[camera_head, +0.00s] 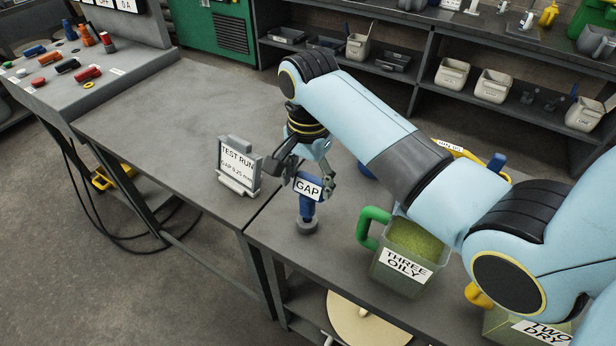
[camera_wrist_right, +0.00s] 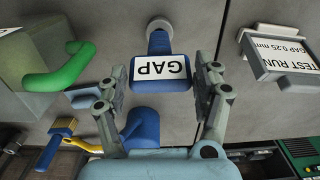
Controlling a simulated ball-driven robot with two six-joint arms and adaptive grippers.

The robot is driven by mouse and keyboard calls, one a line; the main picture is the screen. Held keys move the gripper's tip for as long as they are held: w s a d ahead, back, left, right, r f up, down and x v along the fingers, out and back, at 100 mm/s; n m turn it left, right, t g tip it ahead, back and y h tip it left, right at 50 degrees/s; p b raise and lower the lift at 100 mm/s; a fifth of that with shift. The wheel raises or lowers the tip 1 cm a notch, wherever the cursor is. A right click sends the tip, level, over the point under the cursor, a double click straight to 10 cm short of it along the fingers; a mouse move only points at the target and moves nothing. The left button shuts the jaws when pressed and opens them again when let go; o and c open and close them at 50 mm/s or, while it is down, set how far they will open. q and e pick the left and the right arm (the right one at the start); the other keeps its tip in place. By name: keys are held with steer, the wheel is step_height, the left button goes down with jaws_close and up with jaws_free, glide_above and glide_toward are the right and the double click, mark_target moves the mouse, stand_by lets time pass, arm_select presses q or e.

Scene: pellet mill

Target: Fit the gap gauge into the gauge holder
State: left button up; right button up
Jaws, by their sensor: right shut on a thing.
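The gap gauge (camera_head: 307,207) is blue with a white GAP label. In the head view it is upright, its blue shaft ending in a grey round piece (camera_head: 307,227) at the table. I cannot tell whether that piece is its own foot or the gauge holder. My right gripper (camera_head: 306,172) is shut on the gauge's labelled upper part. In the wrist view the gauge (camera_wrist_right: 160,85) lies between the fingers of my right gripper (camera_wrist_right: 163,80), the grey end (camera_wrist_right: 159,24) beyond it. No other clear gauge holder shows. My left gripper is not in view.
A grey TEST RUN stand (camera_head: 238,167) is left of the gauge. A THREE OILY jug (camera_head: 403,258) with a green handle stands to the right. A blue object (camera_wrist_right: 143,128) shows below the gauge in the wrist view. The table's left part (camera_head: 165,110) is clear.

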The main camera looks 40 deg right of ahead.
steer(key=shift+f, duration=1.05)
stand_by(1.9)
steer(key=o, duration=1.9)
steer(key=shift+r, duration=3.55)
